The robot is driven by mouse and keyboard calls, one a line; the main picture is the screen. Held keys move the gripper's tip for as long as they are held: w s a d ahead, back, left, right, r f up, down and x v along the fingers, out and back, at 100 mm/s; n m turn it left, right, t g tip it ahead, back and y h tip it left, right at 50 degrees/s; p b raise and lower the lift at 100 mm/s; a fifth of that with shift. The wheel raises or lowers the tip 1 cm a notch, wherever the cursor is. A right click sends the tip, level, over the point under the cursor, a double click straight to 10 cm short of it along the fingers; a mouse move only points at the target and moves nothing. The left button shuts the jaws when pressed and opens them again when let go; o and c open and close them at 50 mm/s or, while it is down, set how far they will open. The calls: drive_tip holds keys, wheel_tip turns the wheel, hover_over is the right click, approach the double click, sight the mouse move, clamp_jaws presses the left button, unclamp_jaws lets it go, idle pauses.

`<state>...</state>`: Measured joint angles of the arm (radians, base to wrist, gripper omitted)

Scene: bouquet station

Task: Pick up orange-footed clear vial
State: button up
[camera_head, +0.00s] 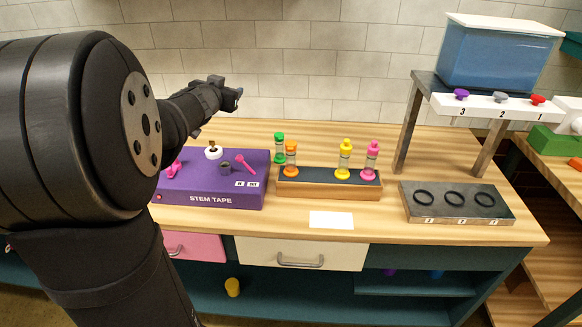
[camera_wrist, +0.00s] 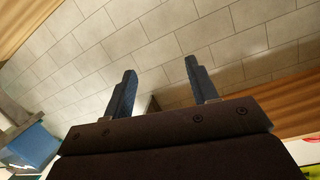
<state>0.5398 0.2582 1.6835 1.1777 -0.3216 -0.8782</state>
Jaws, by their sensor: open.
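The orange-footed clear vial (camera_head: 291,159) stands upright at the left end of a wooden rack (camera_head: 329,190) with a dark top. A green vial (camera_head: 279,148) stands just behind it, close beside it in the picture. A yellow vial (camera_head: 344,160) and a pink vial (camera_head: 371,160) stand at the rack's right end. My gripper (camera_head: 234,92) is above and to the left of the orange vial, high over the table. In the wrist view my gripper (camera_wrist: 160,70) is open and empty, with the tiled wall beyond. No vial shows clearly in that view.
A purple stem tape box (camera_head: 213,188) with small items on top lies left of the rack. A white card (camera_head: 331,220) lies in front. A metal plate with rings (camera_head: 456,202) and a stand with a blue tank (camera_head: 495,55) are to the right.

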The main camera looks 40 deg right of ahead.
drive_tip(key=s+a+f+m+g+h, duration=0.1)
drive_tip(key=s+a+f+m+g, duration=0.2)
drive_tip(key=s, duration=0.5)
drive_tip(key=s+a+f+m+g+h, duration=0.1)
drive_tip(key=s+f+g, duration=0.25)
drive_tip(key=s, duration=0.45)
drive_tip(key=g, duration=0.1)
approach(288, 152)
drive_tip(key=x, duration=1.3)
drive_tip(key=shift+d+f, duration=0.1)
drive_tip(key=shift+d, duration=0.05)
clamp_jaws()
